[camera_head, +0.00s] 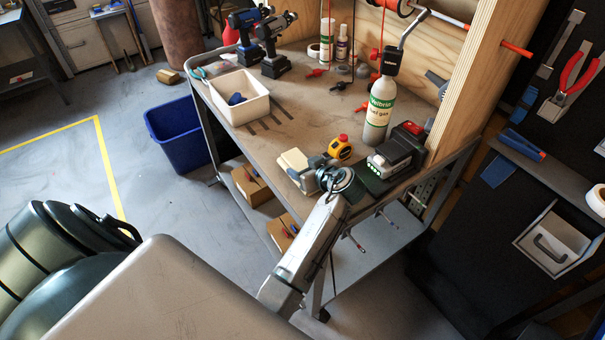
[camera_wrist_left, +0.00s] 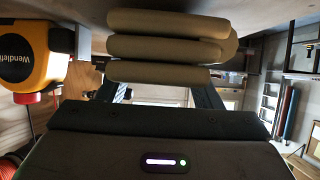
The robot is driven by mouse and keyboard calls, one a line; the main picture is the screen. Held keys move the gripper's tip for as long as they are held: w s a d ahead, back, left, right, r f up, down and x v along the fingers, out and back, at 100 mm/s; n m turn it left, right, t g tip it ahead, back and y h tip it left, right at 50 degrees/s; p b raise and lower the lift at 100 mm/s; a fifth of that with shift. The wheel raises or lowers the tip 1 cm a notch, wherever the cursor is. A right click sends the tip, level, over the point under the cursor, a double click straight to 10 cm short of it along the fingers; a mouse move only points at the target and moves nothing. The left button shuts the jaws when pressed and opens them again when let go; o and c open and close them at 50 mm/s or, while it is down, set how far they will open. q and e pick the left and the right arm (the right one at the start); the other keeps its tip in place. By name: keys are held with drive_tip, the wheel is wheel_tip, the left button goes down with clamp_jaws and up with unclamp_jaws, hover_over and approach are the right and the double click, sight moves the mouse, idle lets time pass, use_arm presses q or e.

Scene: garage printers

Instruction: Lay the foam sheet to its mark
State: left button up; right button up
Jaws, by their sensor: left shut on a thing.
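The foam sheet looks like a cream, folded pad (camera_head: 293,159) at the front edge of the bench top in the head view. In the left wrist view the foam sheet (camera_wrist_left: 165,47) is a thick tan stack of folds between the two dark fingers. My left gripper (camera_head: 308,172) is shut on it at its near right side; it also shows in the left wrist view (camera_wrist_left: 155,88). I cannot tell whether the sheet touches the bench. Dark stripes (camera_head: 268,122) lie on the bench beyond the sheet; I cannot tell if they are its mark. My right gripper is out of view.
A yellow tape measure (camera_head: 340,147) stands close right of the sheet, also in the left wrist view (camera_wrist_left: 28,55). A battery charger (camera_head: 392,160) and a bottle (camera_head: 378,115) are farther right. A white bin (camera_head: 239,97) stands at the left edge. Bare bench (camera_head: 310,115) lies between.

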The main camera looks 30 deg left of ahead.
use_arm(q)
drive_tip(key=shift+f, duration=0.2)
drive_tip(key=shift+b, duration=0.45)
idle(0.5)
drive_tip(key=shift+f+b, duration=0.3)
idle(0.6)
drive_tip(key=o, duration=1)
drive_tip(key=shift+o, duration=0.2)
